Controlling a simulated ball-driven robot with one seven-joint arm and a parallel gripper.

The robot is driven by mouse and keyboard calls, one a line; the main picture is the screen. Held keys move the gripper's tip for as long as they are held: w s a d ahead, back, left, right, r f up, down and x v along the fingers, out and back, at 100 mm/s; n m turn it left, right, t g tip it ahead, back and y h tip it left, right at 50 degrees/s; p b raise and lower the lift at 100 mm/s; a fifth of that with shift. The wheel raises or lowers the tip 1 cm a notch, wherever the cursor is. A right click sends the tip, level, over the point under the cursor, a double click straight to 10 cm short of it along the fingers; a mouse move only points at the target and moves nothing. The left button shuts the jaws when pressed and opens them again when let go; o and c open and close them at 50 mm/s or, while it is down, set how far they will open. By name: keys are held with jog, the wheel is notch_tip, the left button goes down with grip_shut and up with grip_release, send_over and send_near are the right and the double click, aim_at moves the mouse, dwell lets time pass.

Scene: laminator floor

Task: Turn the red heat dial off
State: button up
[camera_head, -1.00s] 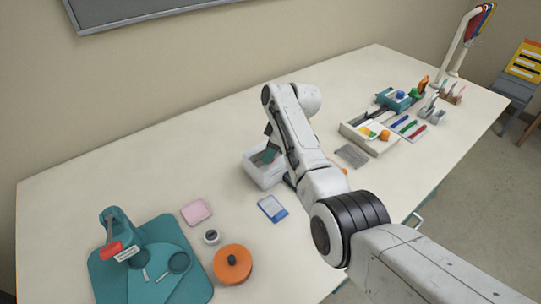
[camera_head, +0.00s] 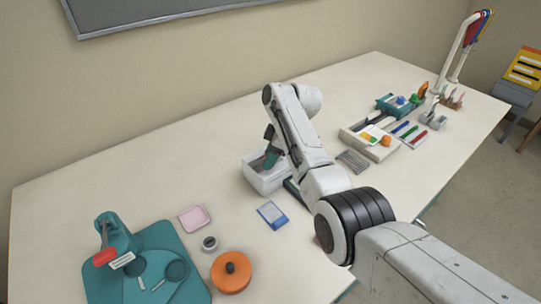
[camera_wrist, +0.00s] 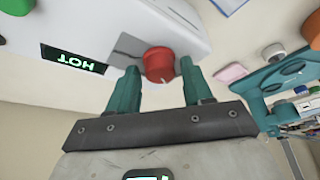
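The red heat dial (camera_wrist: 158,64) is a round knob on the front of a white machine (camera_wrist: 115,22) in the wrist view. A dark display (camera_wrist: 75,59) on that machine shows "HOT" in green, upside down in the picture. My gripper (camera_wrist: 158,72) is open, with one teal finger on each side of the dial. The dial appears between or just beyond the fingertips; I cannot tell whether they touch it. In the head view my arm crosses the table's middle, and the dial cannot be made out there.
A white box (camera_head: 262,182) stands left of my arm. Nearby lie a blue-and-white card (camera_head: 272,214), a pink pad (camera_head: 194,218) and an orange disc (camera_head: 231,273). A teal tool (camera_head: 117,240) stands on a teal mat (camera_head: 185,287). A pale tray (camera_head: 377,151) is at right.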

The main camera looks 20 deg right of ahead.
jog(key=shift+o, duration=0.7)
jog(key=b+v, duration=0.1)
jog(key=v, duration=0.9)
jog(key=shift+r, duration=0.4)
jog(key=shift+s, duration=0.1)
